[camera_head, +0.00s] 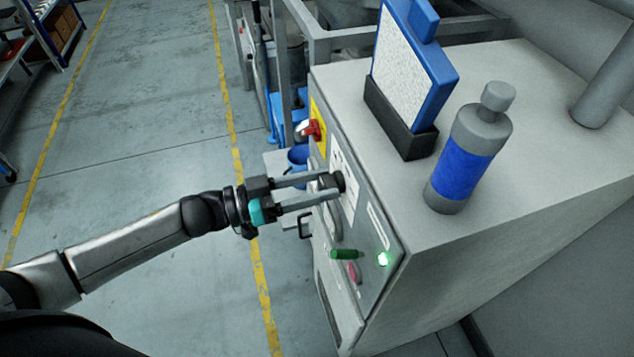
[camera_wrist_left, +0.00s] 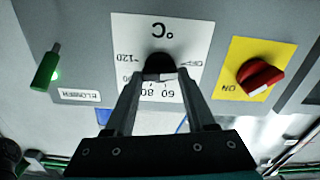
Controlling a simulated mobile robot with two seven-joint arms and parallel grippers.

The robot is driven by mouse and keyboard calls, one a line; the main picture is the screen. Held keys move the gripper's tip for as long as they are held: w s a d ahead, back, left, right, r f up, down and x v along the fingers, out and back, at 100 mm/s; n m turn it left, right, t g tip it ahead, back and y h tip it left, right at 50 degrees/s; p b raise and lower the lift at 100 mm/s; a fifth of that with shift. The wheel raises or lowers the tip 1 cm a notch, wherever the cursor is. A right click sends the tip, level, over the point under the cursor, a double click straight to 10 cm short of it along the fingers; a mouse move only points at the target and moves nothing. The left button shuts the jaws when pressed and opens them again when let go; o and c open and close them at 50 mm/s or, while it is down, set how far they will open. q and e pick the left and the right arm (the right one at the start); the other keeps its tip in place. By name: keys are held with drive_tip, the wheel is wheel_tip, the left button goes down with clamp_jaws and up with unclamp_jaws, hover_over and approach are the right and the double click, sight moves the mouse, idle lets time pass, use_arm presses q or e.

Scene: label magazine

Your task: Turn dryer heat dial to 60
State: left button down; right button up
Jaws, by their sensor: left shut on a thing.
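The heat dial (camera_wrist_left: 160,62) is a dark round knob on a white scale plate (camera_wrist_left: 190,30) marked °C, with 60, 80 and 120 legible. The plate appears upside down in the left wrist view. In the head view the dial (camera_head: 336,181) sits on the front panel of the grey dryer (camera_head: 385,255). My left gripper (camera_head: 325,187) reaches in from the left, its two fingers shut on the dial. The left wrist view shows the gripper (camera_wrist_left: 160,76) with a fingertip on either side of the knob. The dial's exact setting cannot be told. My right gripper is not in view.
A red switch (camera_wrist_left: 260,76) on a yellow plate and a green-handled blower switch (camera_wrist_left: 45,68) flank the dial. A lit green lamp (camera_head: 383,259) is on the panel.

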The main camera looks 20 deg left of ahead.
use_arm(q)
drive_tip(key=m, duration=0.3)
drive_tip(key=shift+m, duration=0.4)
drive_tip(key=m, duration=0.3)
drive_tip(key=shift+s+d+m, duration=0.1)
drive_tip(key=shift+m, duration=0.2)
drive_tip(key=shift+s+f+m+b, duration=0.1)
drive_tip(key=shift+m+b, duration=0.25)
drive_tip(key=shift+m, duration=1.7)
drive_tip(key=shift+f+m+b, duration=0.1)
drive_tip(key=shift+m+b, duration=0.25)
drive_tip(key=shift+m, duration=1.7)
drive_tip(key=shift+c, duration=1.2)
unclamp_jaws()
